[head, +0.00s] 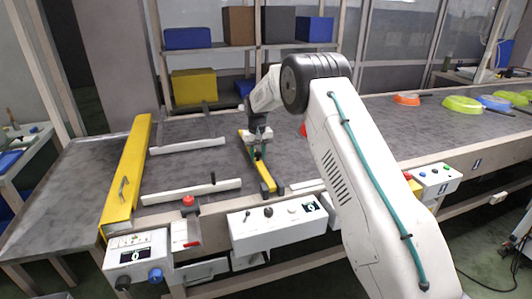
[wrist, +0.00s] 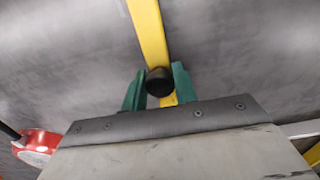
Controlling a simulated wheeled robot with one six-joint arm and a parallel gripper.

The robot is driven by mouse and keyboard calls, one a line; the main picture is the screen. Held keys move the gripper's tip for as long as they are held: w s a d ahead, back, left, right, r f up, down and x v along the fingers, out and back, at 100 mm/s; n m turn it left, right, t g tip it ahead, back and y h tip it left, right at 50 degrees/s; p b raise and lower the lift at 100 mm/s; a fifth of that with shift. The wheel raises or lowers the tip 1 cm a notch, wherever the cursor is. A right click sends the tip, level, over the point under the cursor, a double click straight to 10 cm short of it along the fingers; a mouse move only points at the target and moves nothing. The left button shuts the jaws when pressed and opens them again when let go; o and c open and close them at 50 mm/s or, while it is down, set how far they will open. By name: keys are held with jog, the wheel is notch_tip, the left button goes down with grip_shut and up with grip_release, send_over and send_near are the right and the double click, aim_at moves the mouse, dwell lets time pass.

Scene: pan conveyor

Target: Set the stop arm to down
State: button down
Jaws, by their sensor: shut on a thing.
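The stop arm is a slim yellow bar (head: 266,178) lying across the grey conveyor belt in the middle of the head view. In the wrist view the yellow bar (wrist: 149,30) runs up from between my fingers. A round dark knob (wrist: 159,81) sits on the bar. My gripper (head: 257,150) is over the bar, and its green fingers (wrist: 158,90) are closed on the knob from both sides.
A wide yellow beam with a handle (head: 142,140) crosses the belt at left. White guide rails (head: 190,192) lie between. Control boxes (head: 280,222) line the front edge. A red item (wrist: 38,143) is at lower left in the wrist view. Colored pans (head: 462,104) stand far right.

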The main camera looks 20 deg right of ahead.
jog(key=shift+f, duration=0.15)
jog(key=c, duration=1.1)
grip_release()
jog(key=shift+f, duration=0.1)
jog(key=shift+c, duration=0.2)
notch_tip(320, 180, up, 8)
jog(key=shift+w, duration=0.1)
